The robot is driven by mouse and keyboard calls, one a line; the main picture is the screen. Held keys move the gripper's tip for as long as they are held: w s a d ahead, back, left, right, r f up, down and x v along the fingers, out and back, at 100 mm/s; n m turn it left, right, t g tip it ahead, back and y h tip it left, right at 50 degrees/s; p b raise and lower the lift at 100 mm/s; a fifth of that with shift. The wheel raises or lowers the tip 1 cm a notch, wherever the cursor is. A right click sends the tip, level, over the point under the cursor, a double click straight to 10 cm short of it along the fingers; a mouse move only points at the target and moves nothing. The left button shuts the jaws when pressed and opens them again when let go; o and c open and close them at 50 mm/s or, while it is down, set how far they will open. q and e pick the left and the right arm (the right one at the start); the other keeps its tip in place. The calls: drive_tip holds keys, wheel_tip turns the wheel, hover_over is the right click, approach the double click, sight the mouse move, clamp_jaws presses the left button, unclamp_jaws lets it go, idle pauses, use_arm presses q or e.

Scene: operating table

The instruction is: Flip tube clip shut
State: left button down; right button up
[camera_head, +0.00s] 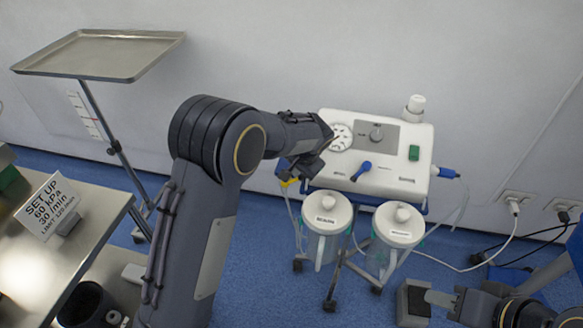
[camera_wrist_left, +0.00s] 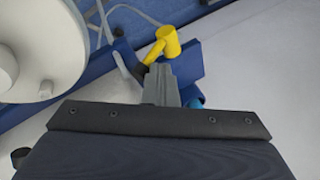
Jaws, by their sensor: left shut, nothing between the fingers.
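A yellow clip (camera_head: 289,183) shows as a small patch at the left end of the suction unit in the head view. In the left wrist view the yellow clip (camera_wrist_left: 168,42) has a thick rounded end and a thinner arm reaching down to the left. My left gripper (camera_head: 302,176) is at the unit's left side, beside the clip. In the left wrist view its fingers (camera_wrist_left: 162,75) are together and empty, just below the clip; whether they touch it I cannot tell. My right gripper (camera_head: 440,299) is low at the right, far from the clip, its jaws unclear.
A steel table with a sign (camera_head: 48,205) is at left, a tray stand (camera_head: 100,55) behind. A clear tube runs beside the clip.

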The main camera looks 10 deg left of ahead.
sight(290, 180)
use_arm(q)
drive_tip(key=shift+d+f, duration=0.15)
drive_tip(key=shift+d, duration=0.15)
idle(0.5)
drive_tip(key=a+r, duration=0.1)
drive_tip(key=r+p, duration=0.1)
drive_tip(key=a+r+p, duration=0.1)
drive_tip(key=r, duration=0.1)
drive_tip(key=shift+w+a, duration=0.35)
drive_tip(key=shift+w, duration=0.05)
drive_tip(key=d+v, duration=0.1)
drive_tip(key=v, duration=0.8)
drive_tip(key=shift+f+p, duration=0.2)
drive_tip(key=shift+p, duration=0.1)
drive_tip(key=shift+s, duration=0.1)
